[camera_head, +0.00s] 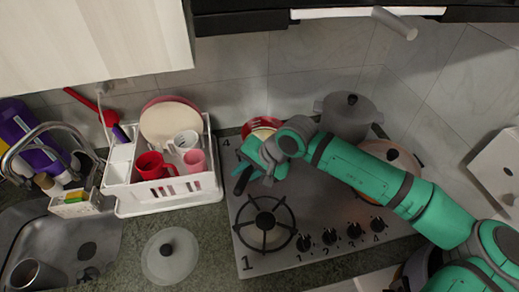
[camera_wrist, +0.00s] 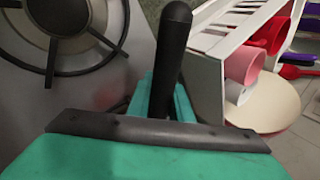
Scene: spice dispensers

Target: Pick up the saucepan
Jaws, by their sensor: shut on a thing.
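The saucepan (camera_head: 262,124), red with a pale inside, is at the back left of the stove, mostly hidden behind my gripper (camera_head: 264,165). Its black handle (camera_head: 243,180) sticks out toward the front left. In the wrist view the black handle (camera_wrist: 174,50) rises between the fingers of my gripper (camera_wrist: 163,100), which is shut on it. The pan's body is not visible in the wrist view. I cannot tell whether the pan touches the stove.
A white dish rack (camera_head: 170,205) with cups and plates stands close on the left. A front burner (camera_head: 264,224) is empty. A grey lidded pot (camera_head: 347,115) and another pan (camera_head: 392,155) stand at the right. A round lid (camera_head: 169,262) lies on the counter.

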